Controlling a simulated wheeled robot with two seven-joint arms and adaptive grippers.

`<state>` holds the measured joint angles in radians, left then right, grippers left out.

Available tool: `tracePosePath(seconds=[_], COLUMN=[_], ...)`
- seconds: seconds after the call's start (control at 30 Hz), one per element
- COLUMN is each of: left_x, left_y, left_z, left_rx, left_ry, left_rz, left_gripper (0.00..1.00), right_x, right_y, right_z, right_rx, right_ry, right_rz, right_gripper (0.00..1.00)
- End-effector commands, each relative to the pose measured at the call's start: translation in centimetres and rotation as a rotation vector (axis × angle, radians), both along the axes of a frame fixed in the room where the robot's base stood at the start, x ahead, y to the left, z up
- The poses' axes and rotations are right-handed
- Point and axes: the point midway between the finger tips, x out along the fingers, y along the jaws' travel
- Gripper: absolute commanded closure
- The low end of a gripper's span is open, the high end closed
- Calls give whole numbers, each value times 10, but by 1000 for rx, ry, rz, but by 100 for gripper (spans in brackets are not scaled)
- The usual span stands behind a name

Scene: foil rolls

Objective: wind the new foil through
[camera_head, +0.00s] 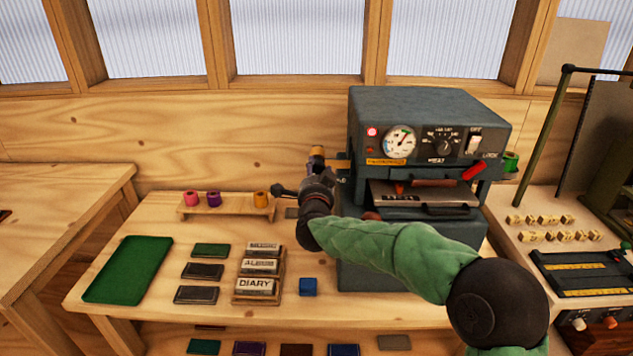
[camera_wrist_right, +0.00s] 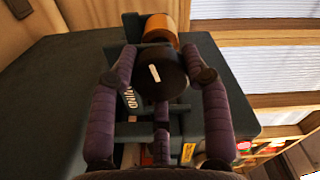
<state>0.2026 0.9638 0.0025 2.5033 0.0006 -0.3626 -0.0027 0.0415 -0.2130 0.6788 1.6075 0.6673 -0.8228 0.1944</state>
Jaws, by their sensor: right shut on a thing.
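The dark grey foil press (camera_head: 430,110) stands at the back of the bench, its red lamp lit. A gold foil roll (camera_head: 317,153) sits at the press's left side; it also shows in the wrist view (camera_wrist_right: 160,28). My right gripper (camera_head: 322,184) is at that side, just below the roll. In the wrist view its fingers are shut on a round black knob (camera_wrist_right: 162,74) with a white mark, beside partly covered lettering. The gripper hides most of the knob in the head view. A green roll (camera_head: 511,161) shows at the press's right side. My left gripper is out of view.
A wooden rack (camera_head: 228,211) holds pink, purple and gold rolls. A green tray (camera_head: 128,270), several dark pads, a type holder reading DIARY (camera_head: 256,286) and a blue block (camera_head: 308,287) lie in front. Side tables flank the bench.

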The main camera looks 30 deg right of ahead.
Motion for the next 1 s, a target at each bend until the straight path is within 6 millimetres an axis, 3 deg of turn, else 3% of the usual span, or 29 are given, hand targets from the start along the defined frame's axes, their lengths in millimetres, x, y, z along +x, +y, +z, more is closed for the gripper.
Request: tracePosePath(seconds=[0.3, 0.7, 1.0], left_x=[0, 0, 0], left_y=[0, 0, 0], left_z=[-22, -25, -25], left_rx=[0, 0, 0], left_ry=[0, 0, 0], left_rz=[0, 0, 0], left_gripper=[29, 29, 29], right_x=[-2, -2, -2], right_y=[-5, -5, -6], right_z=[6, 6, 5], right_rx=[252, 530, 643], right_ry=[-174, -343, -412], right_rz=[-9, -9, -9], right_gripper=[85, 85, 85])
